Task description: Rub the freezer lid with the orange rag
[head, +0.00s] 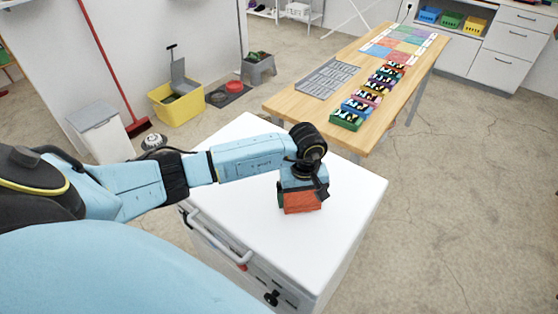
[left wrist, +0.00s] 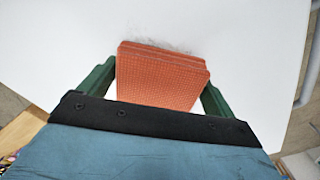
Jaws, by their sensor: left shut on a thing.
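The orange rag (head: 303,201) is a folded, textured pad at my left gripper, over the white freezer lid (head: 243,222). In the left wrist view the rag (left wrist: 160,77) sits between the two green fingers of my left gripper (left wrist: 158,88), which is shut on it. The rag appears to be on or just above the lid; contact cannot be told for sure. A faint grey smudge (left wrist: 178,46) shows on the lid (left wrist: 250,45) just beyond the rag. The lid is closed, with a grey handle (head: 218,243) along its front side. My right gripper is not in view.
A wooden table (head: 285,103) with a grey mat, colored boxes and a colored chart stands behind the freezer. A yellow bin (head: 178,108), a white bin (head: 98,134) and a red broom (head: 138,127) stand at the left. The floor at the right is clear.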

